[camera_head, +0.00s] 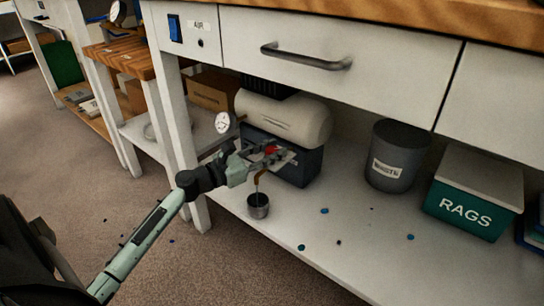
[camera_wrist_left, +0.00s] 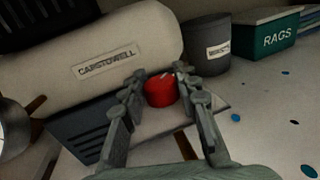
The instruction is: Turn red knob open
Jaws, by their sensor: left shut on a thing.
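The red knob (camera_wrist_left: 160,91) sits between the two fingers of my left gripper (camera_wrist_left: 158,88) in the left wrist view. In the head view the red knob (camera_head: 270,149) is a small red patch, partly covered by the fingers of my left gripper (camera_head: 272,153). The left gripper is shut on the knob. The knob is at the front of a cream tank (camera_head: 285,118) marked CARSTOWELL, on a dark base (camera_head: 300,171). A small metal cup (camera_head: 258,206) stands below, under a brown spout. My right gripper is not in view.
A grey waste bin (camera_head: 392,157) and a green RAGS box (camera_head: 470,205) stand to the right on the white lower shelf (camera_head: 370,262). Small blue spots lie on the shelf. A drawer with a handle (camera_head: 306,57) is above.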

